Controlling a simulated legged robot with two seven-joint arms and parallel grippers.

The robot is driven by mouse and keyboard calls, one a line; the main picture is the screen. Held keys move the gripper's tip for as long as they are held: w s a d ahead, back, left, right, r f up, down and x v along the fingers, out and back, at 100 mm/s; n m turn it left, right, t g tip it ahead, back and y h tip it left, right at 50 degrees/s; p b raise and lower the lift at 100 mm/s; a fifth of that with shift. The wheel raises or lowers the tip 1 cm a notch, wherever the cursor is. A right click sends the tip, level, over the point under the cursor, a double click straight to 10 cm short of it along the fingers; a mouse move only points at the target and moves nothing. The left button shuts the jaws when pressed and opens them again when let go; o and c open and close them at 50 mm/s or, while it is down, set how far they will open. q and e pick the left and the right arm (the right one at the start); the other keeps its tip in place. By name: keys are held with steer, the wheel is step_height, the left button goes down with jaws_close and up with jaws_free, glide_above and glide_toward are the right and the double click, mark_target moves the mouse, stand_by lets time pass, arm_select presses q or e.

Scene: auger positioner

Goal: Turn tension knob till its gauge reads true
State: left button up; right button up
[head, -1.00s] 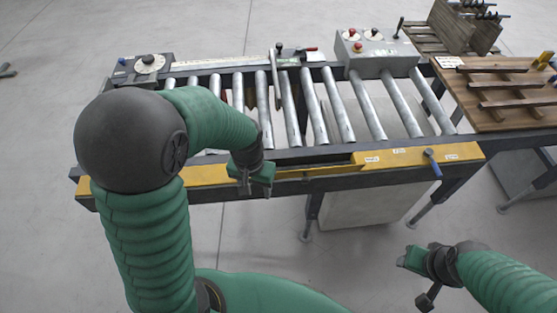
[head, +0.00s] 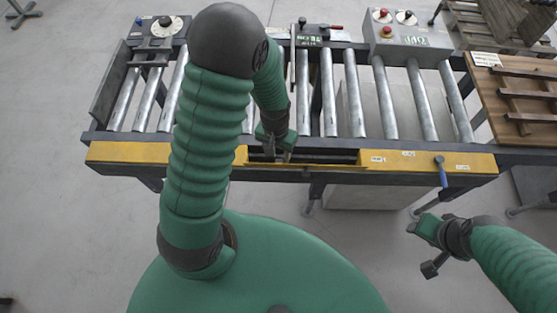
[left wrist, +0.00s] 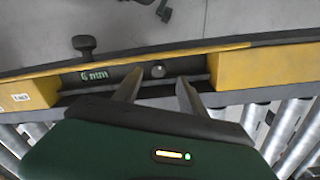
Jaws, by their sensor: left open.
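A black knob (left wrist: 85,44) sticks out from the front of the yellow rail in the left wrist view. Beside it, a dark recess holds a green readout (left wrist: 95,76) that seems to say 6 mm, and a small round silver part (left wrist: 158,71). Which knob sets the tension I cannot tell. My left gripper (head: 280,154) is open over the recess; its fingers (left wrist: 158,84) straddle the silver part, apart from the black knob. My right gripper (head: 420,226) hangs before the conveyor; its jaws are unclear.
The yellow rail (head: 125,152) runs along the front of the roller conveyor, with a blue-handled lever (head: 441,170) at right. A control box (head: 408,40) with red buttons stands at the back. A wooden table (head: 490,100) adjoins at right.

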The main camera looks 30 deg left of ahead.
mark_target(279, 161)
arm_select(q)
steer(key=f, duration=0.2)
steer(key=w+f, duration=0.1)
steer(key=f, duration=0.5)
steer(key=shift+w+p, duration=0.4)
steer(key=shift+s+a+f, duration=0.1)
steer(key=shift+s, duration=0.4)
steer(key=shift+w+f, duration=0.1)
steer(key=shift+w, duration=0.2)
steer(key=c, duration=0.7)
jaws_close()
arm_select(e)
steer(key=shift+w+a+r, duration=0.15)
steer(key=shift+w+r, duration=0.15)
steer(key=shift+w, duration=0.5)
